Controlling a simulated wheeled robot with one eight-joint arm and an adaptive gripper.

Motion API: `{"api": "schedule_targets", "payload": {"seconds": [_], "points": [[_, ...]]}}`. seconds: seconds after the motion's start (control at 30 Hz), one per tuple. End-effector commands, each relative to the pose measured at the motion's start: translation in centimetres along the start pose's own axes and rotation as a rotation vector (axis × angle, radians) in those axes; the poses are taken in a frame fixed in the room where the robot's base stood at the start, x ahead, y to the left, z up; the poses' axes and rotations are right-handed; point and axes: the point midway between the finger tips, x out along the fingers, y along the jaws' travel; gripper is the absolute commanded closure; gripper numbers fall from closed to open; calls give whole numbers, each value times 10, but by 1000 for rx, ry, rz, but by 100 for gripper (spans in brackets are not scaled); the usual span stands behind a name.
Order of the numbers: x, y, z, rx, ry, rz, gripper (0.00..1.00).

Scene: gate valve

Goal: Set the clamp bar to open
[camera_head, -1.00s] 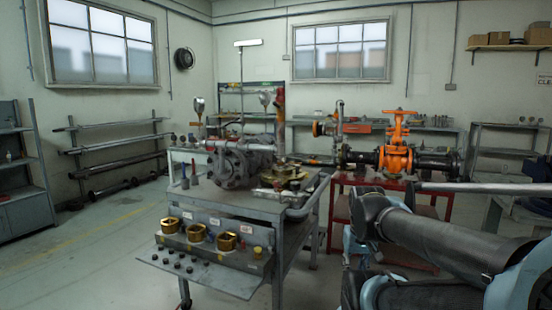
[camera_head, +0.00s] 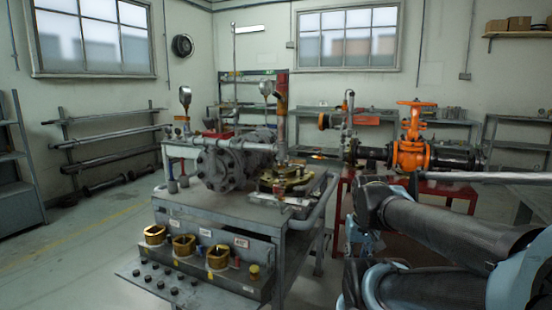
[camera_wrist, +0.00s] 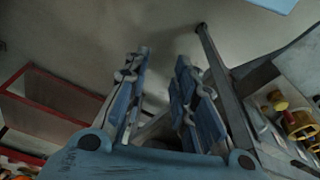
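A brass fixture (camera_head: 284,180) sits on the right part of the grey cart's top (camera_head: 230,203), beside a grey flanged pump or valve body (camera_head: 226,165). A bar-like grey part (camera_head: 290,203) lies at the front of the fixture. I cannot tell for sure which part is the clamp bar or how it is set. My gripper (camera_wrist: 160,65) shows in the wrist view with its two blue-grey fingers apart and nothing between them. It points down past the cart's side, apart from the fixture. I cannot make it out in the head view.
Brass blocks (camera_head: 184,246) and dark knobs stand on the cart's front shelf. A push handle (camera_head: 320,205) juts from the cart's right side. An orange gate valve (camera_head: 411,150) stands on a red table (camera_head: 458,192) at the right. Open floor (camera_head: 75,260) lies left of the cart.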

Motion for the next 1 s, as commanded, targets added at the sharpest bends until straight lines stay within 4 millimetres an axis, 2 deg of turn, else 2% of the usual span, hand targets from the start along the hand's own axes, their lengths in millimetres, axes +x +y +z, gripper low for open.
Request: {"api": "schedule_targets", "payload": {"seconds": [0.17, 0.27, 0.37, 0.7, 1.0], "points": [[-10, 0, 5, 0, 11, 0, 75], [-23, -2, -8, 2, 7, -2, 75], [-46, -4, -31, 11, 0, -4, 75], [-137, -23, -141, 41, -33, -13, 75], [-199, -51, -244, 67, -64, -17, 75]]}}
